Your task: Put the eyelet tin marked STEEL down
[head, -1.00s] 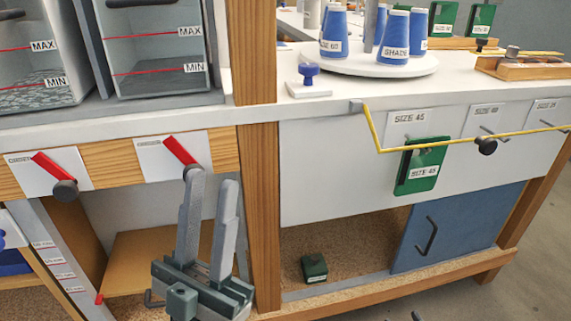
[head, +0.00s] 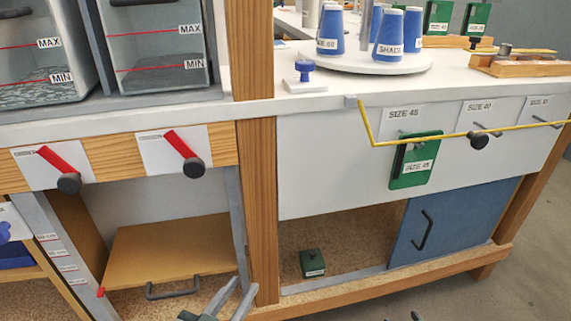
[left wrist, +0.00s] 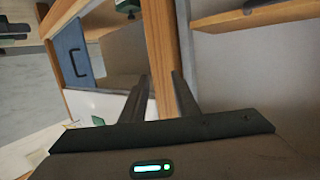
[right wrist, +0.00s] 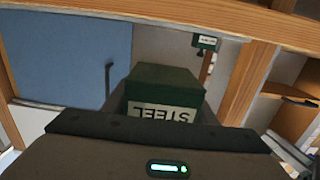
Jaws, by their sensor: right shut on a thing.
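The dark green tin marked STEEL (right wrist: 165,88) is between the fingers of my right gripper (right wrist: 163,105) in the right wrist view, its label upside down there. The right gripper is shut on it; the tin hides much of the fingers. The held tin does not show clearly in the head view. My left gripper (head: 233,296) is at the bottom edge of the head view, fingers apart and empty. In the left wrist view its two fingers (left wrist: 160,92) also stand apart with nothing between them.
A small green tin (head: 313,263) stands on the open cupboard floor (head: 350,250), its label too small to read. A blue door (head: 455,225) is right of it. A wooden post (head: 262,200) stands left. A board with a dark handle (head: 172,288) lies further left.

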